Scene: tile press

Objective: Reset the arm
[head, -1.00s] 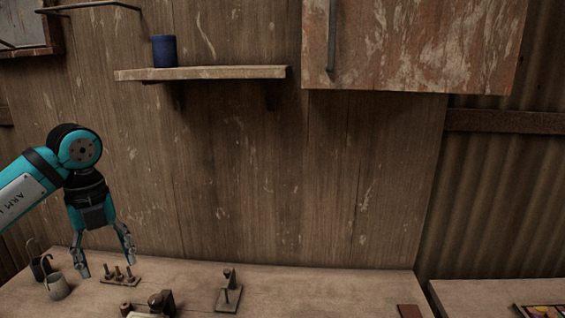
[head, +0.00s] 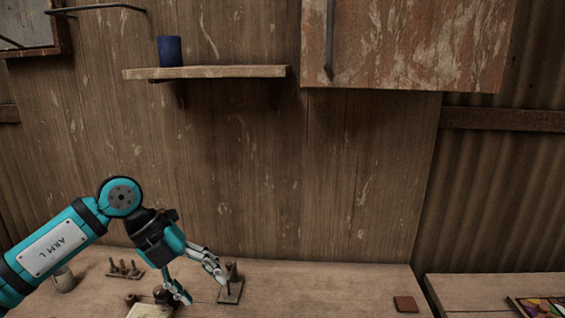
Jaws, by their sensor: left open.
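My left gripper (head: 203,288) reaches in from the left, low over the workbench (head: 330,290). Its two fingers are spread apart with nothing between them. One fingertip is close beside a small dark metal stand with an upright post (head: 231,290); I cannot tell whether they touch. The other fingertip is near a dark knobbed piece (head: 162,294) at the front edge of the picture. My right gripper is not in view.
A rack with short pegs (head: 125,269) and a cup (head: 64,280) stand at the left. A reddish-brown tile (head: 405,304) lies at the bench's right. A tray of coloured pieces (head: 545,307) is on another bench. A blue cup (head: 169,51) stands on the wall shelf (head: 220,72).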

